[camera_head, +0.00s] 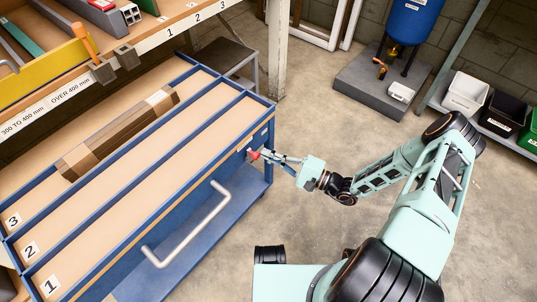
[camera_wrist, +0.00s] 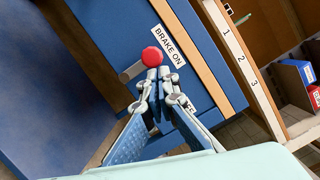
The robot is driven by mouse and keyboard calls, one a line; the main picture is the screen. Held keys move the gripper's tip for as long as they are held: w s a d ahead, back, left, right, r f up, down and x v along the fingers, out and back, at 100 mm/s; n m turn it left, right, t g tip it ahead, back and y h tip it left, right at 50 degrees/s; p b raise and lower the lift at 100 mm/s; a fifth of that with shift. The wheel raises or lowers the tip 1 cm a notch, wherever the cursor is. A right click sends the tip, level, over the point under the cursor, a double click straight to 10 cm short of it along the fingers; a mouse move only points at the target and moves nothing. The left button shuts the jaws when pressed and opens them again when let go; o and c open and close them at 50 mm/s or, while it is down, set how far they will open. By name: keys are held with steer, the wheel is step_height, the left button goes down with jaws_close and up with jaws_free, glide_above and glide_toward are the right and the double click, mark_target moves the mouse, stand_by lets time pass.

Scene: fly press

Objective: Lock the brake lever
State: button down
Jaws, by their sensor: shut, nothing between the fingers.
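The brake lever is a short grey bar (camera_wrist: 132,71) with a round red knob (camera_wrist: 152,56), on the blue end panel of the trolley. The knob is beside the "BRAKE ON" label (camera_wrist: 168,46) in the wrist view. A second label (camera_wrist: 189,108), ending in "EE", is partly hidden by my fingers. My gripper (camera_wrist: 159,75) is shut and empty, its fingertips right beside the knob; I cannot tell whether they touch it. In the head view the red knob (camera_head: 254,154) shows at the tip of my gripper (camera_head: 264,156).
The blue trolley (camera_head: 263,107) has lanes numbered 1 to 3, with a long brown bundle (camera_head: 118,135) lying in one. A grey handle (camera_head: 188,229) juts from its side. A shelf post (camera_head: 278,50) stands behind. The floor (camera_head: 310,120) around my gripper is open.

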steer(key=s+d+f, duration=0.1)
steer(key=d, duration=1)
steer(key=shift+d+f+b, duration=0.2)
steer(key=shift+f+b, duration=0.15)
steer(key=shift+s, duration=0.1)
